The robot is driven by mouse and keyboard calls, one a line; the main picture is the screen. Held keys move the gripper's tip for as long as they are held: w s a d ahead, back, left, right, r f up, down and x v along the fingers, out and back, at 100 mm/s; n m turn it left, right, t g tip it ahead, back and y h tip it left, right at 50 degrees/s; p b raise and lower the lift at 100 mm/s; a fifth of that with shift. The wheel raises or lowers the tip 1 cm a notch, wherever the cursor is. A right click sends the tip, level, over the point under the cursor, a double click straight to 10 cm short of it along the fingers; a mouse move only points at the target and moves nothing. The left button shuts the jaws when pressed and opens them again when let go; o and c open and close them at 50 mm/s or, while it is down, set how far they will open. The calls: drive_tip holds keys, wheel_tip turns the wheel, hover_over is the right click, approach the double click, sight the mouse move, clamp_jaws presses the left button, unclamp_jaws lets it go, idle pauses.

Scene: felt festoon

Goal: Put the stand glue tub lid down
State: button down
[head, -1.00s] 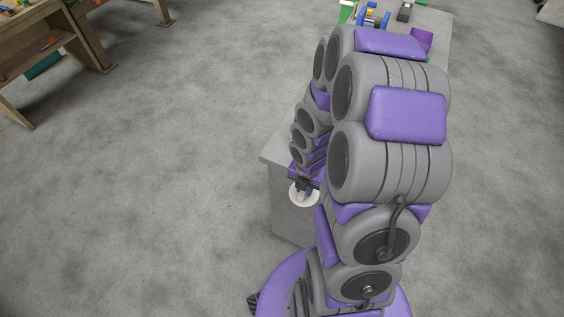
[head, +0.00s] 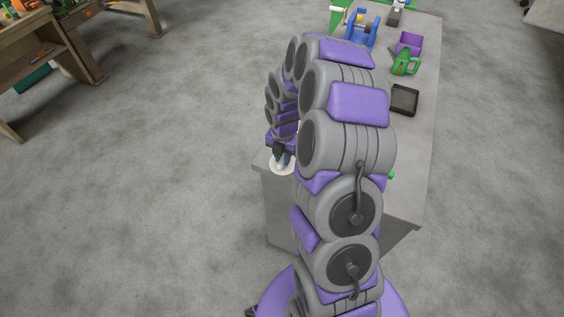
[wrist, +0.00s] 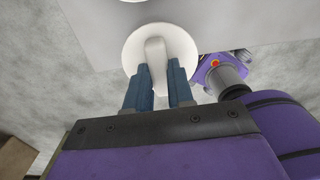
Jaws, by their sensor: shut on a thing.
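My gripper (wrist: 154,72) is shut on the raised grip of a round white lid (wrist: 185,48). The blue fingers stand on either side of the grip. In the head view the lid (head: 279,169) shows below my gripper (head: 283,153), at the near left corner of the grey counter (head: 410,150). I cannot tell whether the lid touches the counter or hangs above it. I cannot make out the glue tub for certain; my arm hides much of the counter's left side.
On the counter's far part are a blue device (head: 362,30), a purple box (head: 410,42), a green tool (head: 405,62) and a black tray (head: 404,100). A wooden workbench (head: 62,50) stands at the left. The floor between is clear.

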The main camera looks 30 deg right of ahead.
sight(283, 162)
drive_tip(key=f, duration=0.1)
drive_tip(key=f+b, duration=0.1)
drive_tip(key=f, duration=0.1)
drive_tip(key=shift+w+d+f, duration=0.15)
drive_tip(key=shift+d+f, duration=0.05)
drive_tip(key=shift+d, duration=0.15)
drive_tip(key=shift+a+f, duration=0.1)
drive_tip(key=shift+f, duration=0.05)
drive_tip(key=shift+a, duration=0.35)
drive_tip(key=c, duration=1.3)
unclamp_jaws()
drive_tip(key=o, duration=0.3)
drive_tip(key=shift+d, duration=0.35)
drive_tip(key=shift+a, duration=0.1)
